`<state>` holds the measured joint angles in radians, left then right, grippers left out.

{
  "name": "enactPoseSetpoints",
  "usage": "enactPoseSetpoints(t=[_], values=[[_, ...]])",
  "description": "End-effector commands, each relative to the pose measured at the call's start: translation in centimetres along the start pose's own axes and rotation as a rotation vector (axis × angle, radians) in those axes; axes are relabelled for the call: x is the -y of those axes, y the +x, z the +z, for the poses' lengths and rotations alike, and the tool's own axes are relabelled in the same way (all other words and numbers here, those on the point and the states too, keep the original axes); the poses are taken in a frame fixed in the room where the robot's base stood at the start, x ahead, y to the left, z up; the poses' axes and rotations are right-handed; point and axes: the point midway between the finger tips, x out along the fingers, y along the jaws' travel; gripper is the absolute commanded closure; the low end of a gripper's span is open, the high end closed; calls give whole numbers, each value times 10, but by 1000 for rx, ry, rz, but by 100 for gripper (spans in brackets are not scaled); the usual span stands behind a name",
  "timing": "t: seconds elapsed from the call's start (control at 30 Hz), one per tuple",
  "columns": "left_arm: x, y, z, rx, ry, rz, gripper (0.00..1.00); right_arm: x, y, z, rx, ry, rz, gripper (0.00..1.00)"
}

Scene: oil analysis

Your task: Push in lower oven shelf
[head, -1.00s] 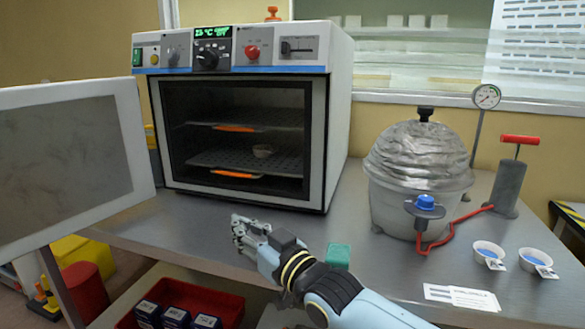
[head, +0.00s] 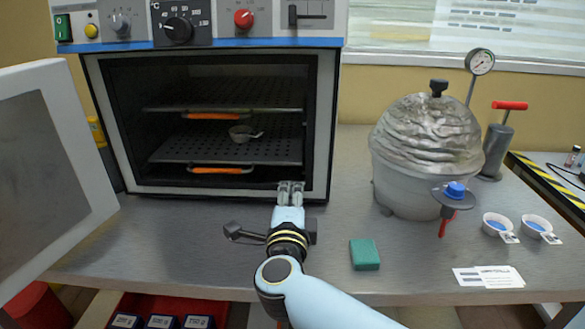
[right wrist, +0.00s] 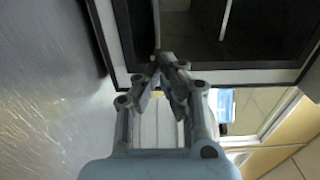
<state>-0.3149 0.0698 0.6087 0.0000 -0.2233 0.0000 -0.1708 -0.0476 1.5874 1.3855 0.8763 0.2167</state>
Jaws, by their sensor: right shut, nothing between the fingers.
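The oven (head: 325,120) stands open on the bench, its door (head: 45,170) swung out to the left. Inside, the lower shelf (head: 180,149) is a perforated grey plate with an orange front handle (head: 221,170). A small pale dish (head: 241,133) sits on it. The upper shelf (head: 270,92) with its orange handle (head: 211,115) is above. My right gripper (head: 291,186) is shut and empty, pointing at the oven's lower right front edge, right of the lower handle. In the right wrist view its closed fingertips (right wrist: 165,60) are near the oven's frame. My left gripper is not seen.
A silver-domed vessel (head: 425,135) with a blue knob stands right of the oven. Two small dishes with blue contents (head: 497,223) (head: 538,226), a green block (head: 364,254) and a label card (head: 488,277) lie on the bench. Bare bench lies before the oven.

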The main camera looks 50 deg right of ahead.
Motion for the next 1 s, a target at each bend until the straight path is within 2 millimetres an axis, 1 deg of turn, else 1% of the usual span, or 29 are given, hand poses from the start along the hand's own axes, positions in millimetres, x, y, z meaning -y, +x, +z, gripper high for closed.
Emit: enactPoseSetpoints(t=[0.03,0.13,0.2,0.3,0.4,0.53,0.73,0.93,1.0], values=[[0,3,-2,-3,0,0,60,0,13,0,1,-2,-5,100],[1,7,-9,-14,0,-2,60,0,35,0,1,-1,-5,100],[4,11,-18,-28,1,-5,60,-1,49,0,1,-2,-4,100],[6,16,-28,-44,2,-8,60,-1,66,0,1,-1,-4,100],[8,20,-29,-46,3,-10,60,-2,79,0,2,-3,-2,100],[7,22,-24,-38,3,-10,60,0,89,0,2,-2,-2,100],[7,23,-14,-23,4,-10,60,0,92,0,3,-2,0,100],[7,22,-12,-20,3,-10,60,0,92,1,3,-2,-1,100],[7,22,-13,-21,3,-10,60,1,98,1,3,-3,-2,100]])
